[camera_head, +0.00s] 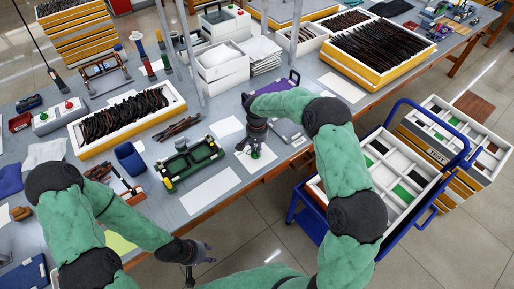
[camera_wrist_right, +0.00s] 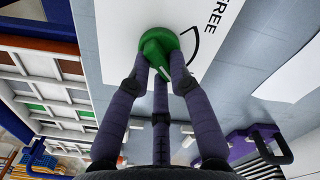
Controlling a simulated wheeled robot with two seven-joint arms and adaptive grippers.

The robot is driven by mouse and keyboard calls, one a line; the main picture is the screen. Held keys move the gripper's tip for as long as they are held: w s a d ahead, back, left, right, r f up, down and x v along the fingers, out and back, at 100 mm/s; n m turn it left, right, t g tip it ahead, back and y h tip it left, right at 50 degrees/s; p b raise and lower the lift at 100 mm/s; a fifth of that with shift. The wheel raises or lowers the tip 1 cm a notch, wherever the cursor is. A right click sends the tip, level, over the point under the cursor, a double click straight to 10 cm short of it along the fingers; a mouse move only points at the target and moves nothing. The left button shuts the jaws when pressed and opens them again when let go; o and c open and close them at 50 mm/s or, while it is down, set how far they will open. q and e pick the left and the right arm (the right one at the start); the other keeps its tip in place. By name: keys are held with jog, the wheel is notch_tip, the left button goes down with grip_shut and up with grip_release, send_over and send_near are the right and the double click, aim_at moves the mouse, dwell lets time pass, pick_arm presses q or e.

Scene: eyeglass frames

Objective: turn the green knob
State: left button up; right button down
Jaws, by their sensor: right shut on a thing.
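The green knob (camera_head: 255,154) sits on a white sheet marked with dark print near the table's front edge. It shows large in the right wrist view (camera_wrist_right: 158,43), with a pale line on its side. My right gripper (camera_head: 254,145) reaches down over the knob. In the right wrist view its purple fingers (camera_wrist_right: 158,76) are closed around the knob and touch its sides. The knob's far side is hidden. My left gripper (camera_head: 200,261) hangs in front of the table, low in the head view, away from the knob. Its fingers are spread and empty.
A green frame fixture (camera_head: 190,163) lies left of the knob. A purple clamp-like device (camera_head: 283,84) stands behind my right arm. A blue cart (camera_head: 403,205) with a compartmented white tray stands to the right. A bare white sheet (camera_head: 209,190) lies near the front edge.

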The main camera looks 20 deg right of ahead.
jog(key=c, duration=1.1)
grip_release()
jog(key=shift+r, duration=0.1)
notch_tip(320, 180, up, 12)
jog(key=shift+f, duration=0.1)
